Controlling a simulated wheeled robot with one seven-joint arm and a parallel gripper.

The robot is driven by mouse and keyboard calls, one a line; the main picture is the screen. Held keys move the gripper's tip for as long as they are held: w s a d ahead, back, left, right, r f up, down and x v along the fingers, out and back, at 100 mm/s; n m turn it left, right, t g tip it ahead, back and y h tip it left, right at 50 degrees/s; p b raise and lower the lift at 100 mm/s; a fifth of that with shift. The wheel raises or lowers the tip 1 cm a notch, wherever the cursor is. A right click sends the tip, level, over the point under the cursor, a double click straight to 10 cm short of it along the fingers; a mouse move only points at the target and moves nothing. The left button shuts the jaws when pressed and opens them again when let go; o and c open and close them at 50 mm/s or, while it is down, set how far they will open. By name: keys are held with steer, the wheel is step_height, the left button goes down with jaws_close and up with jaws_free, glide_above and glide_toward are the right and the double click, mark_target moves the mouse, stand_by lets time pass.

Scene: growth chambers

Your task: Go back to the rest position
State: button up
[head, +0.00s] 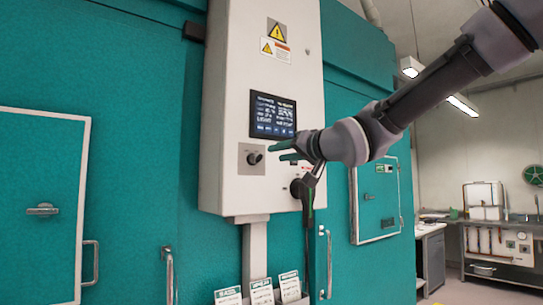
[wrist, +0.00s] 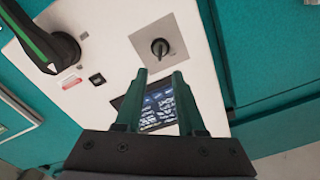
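My gripper (head: 283,151) is in front of the white control cabinet (head: 228,110), with my arm reaching in from the upper right. In the wrist view my gripper (wrist: 159,75) has its two green fingers apart with nothing between them. A black rotary knob (head: 254,158) on a grey plate is just left of the fingertips in the head view. The knob (wrist: 160,47) lies beyond the fingertips in the wrist view, and a gap seems to show. The lit display (head: 273,114) is above the gripper; it shows partly between the fingers in the wrist view (wrist: 158,108).
A black handle with a green stripe (head: 307,197) hangs on the cabinet below my wrist; it is at upper left in the wrist view (wrist: 45,42). Teal chamber walls (head: 130,75) with doors flank the cabinet. Leaflets (head: 262,292) stand below. Open floor and a bench (head: 500,262) are at right.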

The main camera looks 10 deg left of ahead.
steer(key=shift+s+d, duration=0.25)
steer(key=shift+d, duration=0.15)
steer(key=w+d+f+m+h, duration=0.15)
steer(key=d+f+h, duration=0.25)
steer(key=d, duration=0.7)
steer(key=w+d+f+m+h, duration=0.1)
steer(key=d+f+m+h, duration=0.3)
steer(key=d, duration=0.8)
steer(key=s+d+f+m+g+h, duration=0.2)
steer(key=s+d+f+g+h, duration=0.1)
steer(key=s+d+f, duration=0.8)
steer(key=s+d+g, duration=0.1)
steer(key=s+d, duration=0.2)
steer(key=s, duration=0.1)
steer(key=shift+d+h, duration=0.35)
steer(key=shift+h, duration=0.05)
